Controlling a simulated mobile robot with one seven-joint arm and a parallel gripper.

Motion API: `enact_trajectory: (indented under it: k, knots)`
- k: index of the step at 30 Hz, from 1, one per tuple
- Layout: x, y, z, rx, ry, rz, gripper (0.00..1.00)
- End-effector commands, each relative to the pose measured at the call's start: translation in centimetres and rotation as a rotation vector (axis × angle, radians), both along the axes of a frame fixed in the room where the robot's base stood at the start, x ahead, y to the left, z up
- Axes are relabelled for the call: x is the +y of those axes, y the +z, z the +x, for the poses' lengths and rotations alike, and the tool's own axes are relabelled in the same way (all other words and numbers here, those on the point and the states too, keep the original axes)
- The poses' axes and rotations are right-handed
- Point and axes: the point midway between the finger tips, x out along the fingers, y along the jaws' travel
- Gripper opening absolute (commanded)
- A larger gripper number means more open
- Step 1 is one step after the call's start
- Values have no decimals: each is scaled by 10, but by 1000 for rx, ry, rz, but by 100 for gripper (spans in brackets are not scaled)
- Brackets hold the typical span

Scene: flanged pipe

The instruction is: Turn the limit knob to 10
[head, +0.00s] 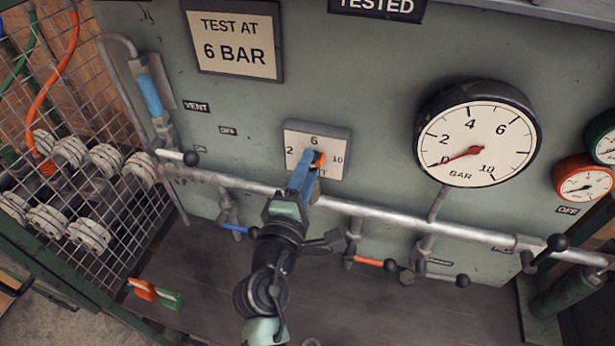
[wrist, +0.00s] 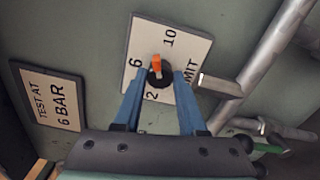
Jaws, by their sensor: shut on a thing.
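The limit knob (wrist: 158,74) is black with an orange pointer, on a pale square dial plate (wrist: 194,48) marked 2, 6 and 10. The plate also shows in the head view (head: 341,135). In the wrist view the orange pointer lies between the 6 and the 10, at neither mark. In the head view only the orange part of the knob (head: 319,159) shows clearly. My gripper (wrist: 158,80) has its blue fingers on either side of the knob, shut on it. In the head view my gripper (head: 304,170) covers the lower left of the plate.
A horizontal pipe (head: 400,226) with several levered valves runs below the dial, close to my arm. A large gauge (head: 505,135) stands right of it, its red needle near 0. A "TEST AT 6 BAR" sign (head: 234,45) hangs upper left. A wire mesh (head: 110,205) stands left.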

Motion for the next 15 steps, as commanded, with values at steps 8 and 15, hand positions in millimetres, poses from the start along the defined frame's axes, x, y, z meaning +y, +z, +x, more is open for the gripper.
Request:
enact_trajectory:
  k: [8, 15]
  knots:
    - [0, -3, 0, -64, -1, 236, 0]
    - [0, -2, 0, -104, 0, 386, 0]
